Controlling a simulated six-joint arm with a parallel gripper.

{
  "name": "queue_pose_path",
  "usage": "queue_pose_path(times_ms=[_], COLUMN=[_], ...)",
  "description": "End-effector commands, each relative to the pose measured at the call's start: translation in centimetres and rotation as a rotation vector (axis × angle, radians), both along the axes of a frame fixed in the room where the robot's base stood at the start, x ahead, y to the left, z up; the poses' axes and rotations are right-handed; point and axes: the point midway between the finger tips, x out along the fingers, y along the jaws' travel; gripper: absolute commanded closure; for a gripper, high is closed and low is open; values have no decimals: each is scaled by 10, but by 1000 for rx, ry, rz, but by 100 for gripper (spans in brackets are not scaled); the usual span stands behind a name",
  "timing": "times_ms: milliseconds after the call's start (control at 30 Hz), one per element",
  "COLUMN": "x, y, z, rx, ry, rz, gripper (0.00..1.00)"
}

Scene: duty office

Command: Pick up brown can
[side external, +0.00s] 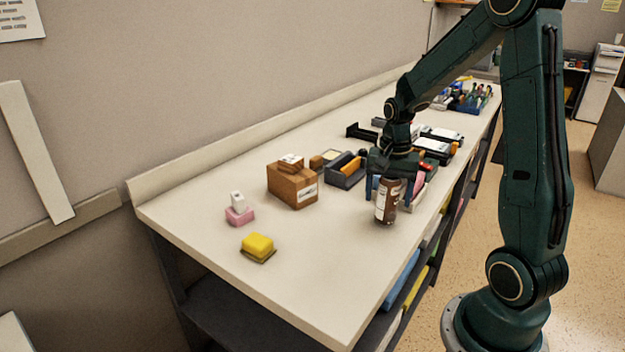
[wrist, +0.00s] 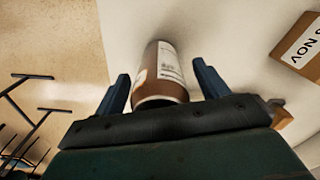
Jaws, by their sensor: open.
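The brown can (side external: 385,203) has a white label and stands upright on the table near its front edge. My gripper (side external: 385,192) is open and reaches down over the can from above. In the wrist view the can (wrist: 160,78) lies between the two blue fingers of my gripper (wrist: 161,82), with a visible gap on each side. The can's near end is partly hidden by the gripper's body in the wrist view.
A cardboard box (side external: 292,187) with a small box on top stands left of the can. Several office items crowd the table behind my gripper.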

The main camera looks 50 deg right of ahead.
Motion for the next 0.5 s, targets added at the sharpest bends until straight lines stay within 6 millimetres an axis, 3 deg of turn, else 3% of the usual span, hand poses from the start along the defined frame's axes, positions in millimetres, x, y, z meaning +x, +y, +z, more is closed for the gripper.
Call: queue_pose_path(times_ms=[200, 500], x=[0, 0], y=[0, 0], z=[0, 0], rx=[0, 0], ry=[0, 0], rz=[0, 0], gripper=[27, 83])
